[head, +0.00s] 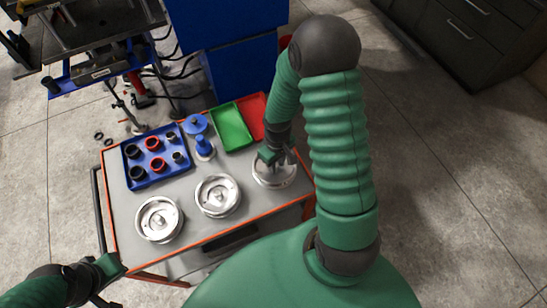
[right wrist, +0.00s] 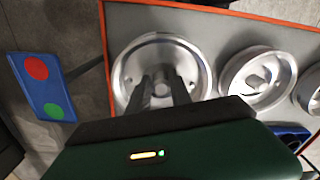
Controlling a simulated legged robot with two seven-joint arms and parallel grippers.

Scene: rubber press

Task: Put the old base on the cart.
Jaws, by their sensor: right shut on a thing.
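Three round silver metal bases are at the cart (head: 125,200), which has a grey top and an orange rim. My right gripper (head: 272,158) is shut on the rightmost base (head: 275,178), at the cart's right end. In the right wrist view, my fingers (right wrist: 160,92) reach down to the middle of this base (right wrist: 125,75). I cannot tell whether it touches the top. The middle base (head: 217,196) and the left base (head: 158,220) lie flat on the cart. Which base is old is not clear by looks. My left gripper (head: 108,284) is low at the left, near the cart's front corner.
A blue tray (head: 139,184) with black, red and grey rings, a blue-topped part (head: 204,146), a green tray (head: 232,127) and a red tray (head: 251,108) occupy the cart's back. A blue panel (right wrist: 44,86) with red and green discs shows beside the cart.

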